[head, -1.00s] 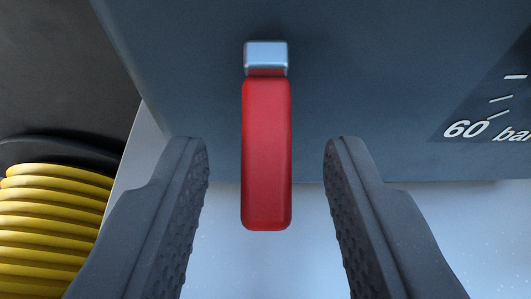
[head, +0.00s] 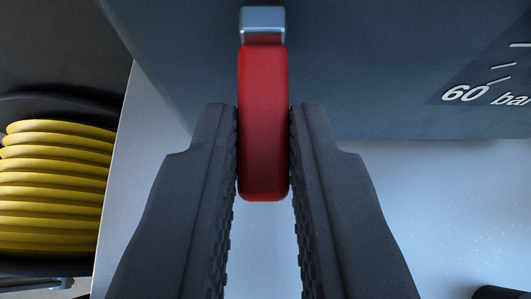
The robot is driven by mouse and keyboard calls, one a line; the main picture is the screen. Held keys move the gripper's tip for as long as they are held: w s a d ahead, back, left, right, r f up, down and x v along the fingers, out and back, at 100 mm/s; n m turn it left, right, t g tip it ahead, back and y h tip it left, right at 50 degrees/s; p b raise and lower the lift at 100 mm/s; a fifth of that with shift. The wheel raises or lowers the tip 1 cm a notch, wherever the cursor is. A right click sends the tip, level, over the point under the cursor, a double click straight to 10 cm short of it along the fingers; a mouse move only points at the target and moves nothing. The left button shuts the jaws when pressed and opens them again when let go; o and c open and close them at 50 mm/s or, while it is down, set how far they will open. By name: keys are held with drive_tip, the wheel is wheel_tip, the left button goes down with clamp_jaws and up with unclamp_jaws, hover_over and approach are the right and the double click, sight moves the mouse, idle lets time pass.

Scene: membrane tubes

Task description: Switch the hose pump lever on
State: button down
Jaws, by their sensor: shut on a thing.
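The red lever (head: 263,120) hangs straight down from a silver bracket (head: 262,20) on the dark blue-grey pump housing (head: 350,70). My gripper (head: 264,150) is shut on the lower part of the lever, with one dark, studded finger against each side. The lever's rounded lower end shows between the fingers.
A coil of yellow hose (head: 55,190) sits on a dark reel at the left. A gauge marking that reads "60 bar" (head: 465,93) is on the housing at the right. A pale speckled surface lies below the housing. A small dark thing (head: 500,292) shows at the bottom right corner.

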drive_tip(key=shift+w+a+r+g+p, duration=0.15)
drive_tip(key=shift+r+g+p, duration=0.65)
drive_tip(key=shift+p, duration=0.85)
drive_tip(key=shift+g+p, duration=0.3)
drive_tip(key=shift+f, duration=0.1)
drive_tip(key=c, duration=1.4)
unclamp_jaws()
drive_tip(key=shift+f, duration=0.1)
drive_tip(key=b+v, duration=0.1)
drive_tip(key=v, duration=1.2)
drive_tip(key=shift+r, duration=0.3)
